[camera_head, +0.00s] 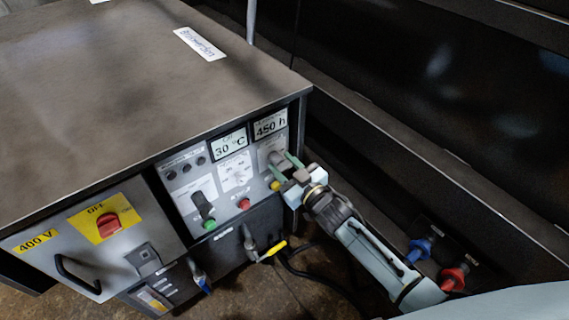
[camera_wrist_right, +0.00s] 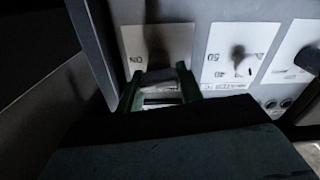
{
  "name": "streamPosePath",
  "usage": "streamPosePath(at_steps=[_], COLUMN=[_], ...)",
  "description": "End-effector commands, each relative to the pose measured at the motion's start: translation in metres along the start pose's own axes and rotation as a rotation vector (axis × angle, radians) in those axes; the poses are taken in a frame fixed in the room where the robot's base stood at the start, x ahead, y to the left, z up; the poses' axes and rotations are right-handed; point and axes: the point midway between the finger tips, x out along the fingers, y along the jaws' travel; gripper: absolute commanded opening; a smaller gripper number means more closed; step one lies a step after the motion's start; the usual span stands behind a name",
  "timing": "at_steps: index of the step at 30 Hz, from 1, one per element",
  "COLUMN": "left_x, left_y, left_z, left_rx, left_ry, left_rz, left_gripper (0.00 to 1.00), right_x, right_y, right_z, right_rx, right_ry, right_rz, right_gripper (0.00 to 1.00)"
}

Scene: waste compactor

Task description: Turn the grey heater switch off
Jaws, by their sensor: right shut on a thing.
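The grey heater switch (camera_head: 274,157) is at the right end of the control panel, on a pale plate under the "450 h" display. My right gripper (camera_head: 286,170) reaches it from the lower right, with its green fingers on either side of the knob. In the right wrist view the fingers of my right gripper (camera_wrist_right: 157,88) are shut on the grey switch (camera_wrist_right: 157,76). An "ON" mark shows left of the knob there. The fingers hide part of the switch, and I cannot tell its exact angle. My left gripper is not in view.
A dial (camera_head: 237,172), a black knob (camera_head: 201,203), and green (camera_head: 209,225), red (camera_head: 244,204) and yellow (camera_head: 275,186) buttons sit close by. A red main switch (camera_head: 108,224) is further left. A yellow-handled valve (camera_head: 271,250) and a dark hose lie below.

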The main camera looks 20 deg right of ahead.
Motion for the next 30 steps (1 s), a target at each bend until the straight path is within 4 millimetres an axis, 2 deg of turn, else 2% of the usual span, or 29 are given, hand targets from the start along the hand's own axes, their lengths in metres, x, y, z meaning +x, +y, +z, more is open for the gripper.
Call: streamPosePath(at_steps=[15, 30], left_x=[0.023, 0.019], left_y=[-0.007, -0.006], left_z=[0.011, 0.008], left_rx=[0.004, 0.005], left_ry=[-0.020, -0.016], left_rz=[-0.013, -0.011], left_gripper=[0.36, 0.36], right_x=[-0.001, -0.001], right_y=[-0.003, -0.004], right_z=[0.001, 0.004], right_rx=[-0.483, -0.957], right_ry=[-0.001, -0.002], right_rz=[0.000, -0.001], right_gripper=[0.14, 0.14])
